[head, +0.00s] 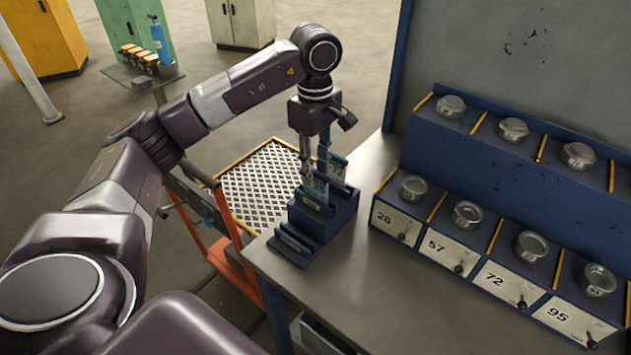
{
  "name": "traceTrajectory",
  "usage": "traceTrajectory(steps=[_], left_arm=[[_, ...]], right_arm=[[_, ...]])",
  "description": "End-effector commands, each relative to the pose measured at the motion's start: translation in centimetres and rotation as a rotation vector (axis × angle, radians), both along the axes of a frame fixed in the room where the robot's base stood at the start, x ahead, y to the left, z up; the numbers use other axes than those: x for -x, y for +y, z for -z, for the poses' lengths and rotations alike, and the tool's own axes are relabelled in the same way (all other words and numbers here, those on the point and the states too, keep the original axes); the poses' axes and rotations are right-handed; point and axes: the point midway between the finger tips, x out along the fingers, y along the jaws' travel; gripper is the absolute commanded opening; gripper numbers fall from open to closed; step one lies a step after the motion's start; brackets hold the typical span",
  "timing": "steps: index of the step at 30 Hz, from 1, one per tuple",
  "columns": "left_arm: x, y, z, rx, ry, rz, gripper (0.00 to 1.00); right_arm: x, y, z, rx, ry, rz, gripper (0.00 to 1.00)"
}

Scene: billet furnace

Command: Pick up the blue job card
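Whether the fingers touch or grip a card is too small to tell. My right gripper is out of view.
A blue two-level shelf (480,170) with metal cups and number plates 26, 57, 72 and 95 fills the right of the table (370,290). An orange frame (232,235) and a mesh platform (262,185) lie left of the table. The table's middle is clear.

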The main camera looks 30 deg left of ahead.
Motion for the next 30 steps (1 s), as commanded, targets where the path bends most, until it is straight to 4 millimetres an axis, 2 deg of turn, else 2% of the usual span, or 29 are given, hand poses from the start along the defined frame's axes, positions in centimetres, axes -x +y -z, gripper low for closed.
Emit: traceTrajectory(steps=[4,11,12,20,30], left_arm=[[0.1,0.0,1.5,0.000,0.002,0.000,0.28],[0.0,0.0,1.9,0.000,-0.001,0.000,0.28],[0.0,0.0,1.9,0.000,-0.001,0.000,0.27],[0.0,0.0,1.9,0.001,-0.001,0.000,0.00],[0.0,-0.1,1.8,0.001,-0.001,0.000,0.00]], right_arm=[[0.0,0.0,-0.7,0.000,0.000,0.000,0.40],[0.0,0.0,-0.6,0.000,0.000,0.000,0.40],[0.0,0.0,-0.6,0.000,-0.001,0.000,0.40],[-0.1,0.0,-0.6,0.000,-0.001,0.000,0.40],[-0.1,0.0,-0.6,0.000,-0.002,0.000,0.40]])
